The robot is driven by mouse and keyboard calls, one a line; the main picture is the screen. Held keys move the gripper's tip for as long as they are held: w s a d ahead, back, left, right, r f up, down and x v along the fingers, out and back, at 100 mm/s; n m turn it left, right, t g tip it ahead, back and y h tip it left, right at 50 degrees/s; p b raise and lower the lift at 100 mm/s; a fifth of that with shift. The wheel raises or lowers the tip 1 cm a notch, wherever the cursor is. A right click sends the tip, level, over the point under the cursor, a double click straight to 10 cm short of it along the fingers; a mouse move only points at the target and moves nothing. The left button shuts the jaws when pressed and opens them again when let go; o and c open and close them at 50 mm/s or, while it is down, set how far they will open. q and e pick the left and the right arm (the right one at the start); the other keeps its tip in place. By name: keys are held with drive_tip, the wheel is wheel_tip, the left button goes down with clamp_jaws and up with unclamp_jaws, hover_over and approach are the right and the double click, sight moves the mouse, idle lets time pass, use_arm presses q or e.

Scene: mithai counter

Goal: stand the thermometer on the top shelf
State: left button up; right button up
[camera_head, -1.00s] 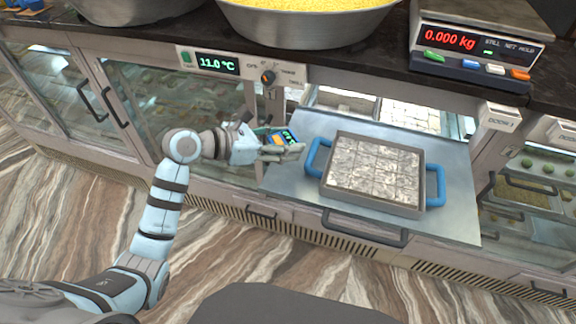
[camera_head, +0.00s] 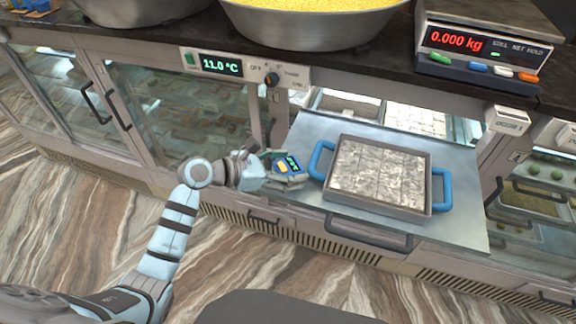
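The thermometer (camera_head: 287,166) is a small blue device with a green display and a yellow button. My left gripper (camera_head: 284,176) is at the thermometer and appears shut on it, partly hiding it. It holds it in front of the cabinet, at the left edge of the flat metal panel (camera_head: 300,195) and left of the tray. Through the opening (camera_head: 375,108) above the panel, rows of pale sweets show inside the case. Which surface there is the top shelf is not clear. My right gripper is not in view.
A metal tray (camera_head: 427,205) with blue handles and silver-topped squares rests on the panel. Closed glass doors (camera_head: 185,105) stand to the left. On the dark counter above are a large bowl (camera_head: 310,28) of yellow food and a scale (camera_head: 480,50). A control strip (camera_head: 240,68) reads 11.0 °C.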

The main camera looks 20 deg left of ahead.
use_arm(q)
drive_tip(key=shift+a+r, duration=0.1)
drive_tip(key=shift+r, duration=0.05)
drive_tip(key=v, duration=1.2)
drive_tip(key=shift+p, duration=0.45)
